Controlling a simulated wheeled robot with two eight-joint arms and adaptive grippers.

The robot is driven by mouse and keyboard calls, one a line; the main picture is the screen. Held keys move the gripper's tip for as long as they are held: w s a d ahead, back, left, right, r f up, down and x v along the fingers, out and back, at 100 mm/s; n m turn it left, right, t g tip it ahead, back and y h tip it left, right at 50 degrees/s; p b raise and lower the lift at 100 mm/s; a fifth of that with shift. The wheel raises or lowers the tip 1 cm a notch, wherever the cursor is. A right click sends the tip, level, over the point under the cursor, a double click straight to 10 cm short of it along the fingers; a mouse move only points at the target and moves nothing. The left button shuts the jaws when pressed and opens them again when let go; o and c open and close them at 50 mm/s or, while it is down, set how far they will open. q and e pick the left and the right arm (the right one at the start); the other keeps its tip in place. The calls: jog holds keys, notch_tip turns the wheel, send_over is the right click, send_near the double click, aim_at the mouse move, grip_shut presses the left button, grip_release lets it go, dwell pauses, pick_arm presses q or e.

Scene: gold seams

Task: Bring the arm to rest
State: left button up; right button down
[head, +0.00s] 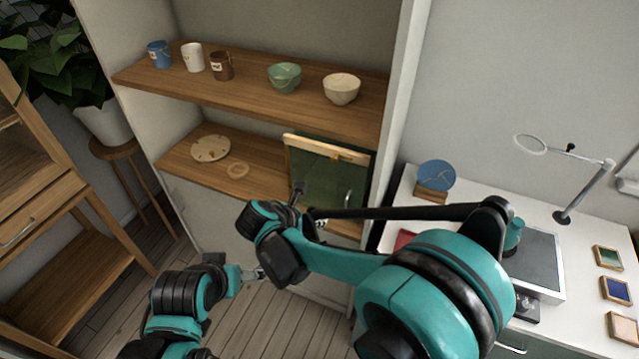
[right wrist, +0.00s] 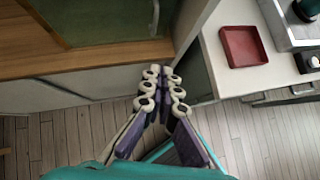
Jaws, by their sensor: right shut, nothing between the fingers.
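My right arm reaches in from the right, and its gripper (head: 299,190) is in front of the lower shelf, close to the green board's lower part. In the right wrist view the right gripper (right wrist: 160,88) has its fingers together with nothing between them. It is over the gap between shelf and desk, apart from both as far as I can see. My left gripper (head: 256,274) is low in front of the cabinet, near the right wrist. Its fingers are too small and partly hidden to tell their state.
Cups and bowls (head: 341,88) line the upper shelf (head: 240,95). A red tray (right wrist: 243,46) lies on the white desk (head: 590,228) at the right. A lamp (head: 575,190) stands there.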

jog(key=shift+d, duration=0.1)
jog(key=s+d+r+m+y, duration=0.2)
jog(key=s+d+m, duration=0.6)
jog(key=m, duration=0.5)
jog(key=s+d+r+m+y, duration=0.3)
jog(key=s+d+m, duration=0.5)
jog(key=m, duration=0.6)
jog(key=shift+s+d+r+t+y, duration=0.3)
jog(key=shift+s+d+r+y, duration=0.1)
jog(key=shift+d+y, duration=0.25)
jog(key=shift+f, duration=0.1)
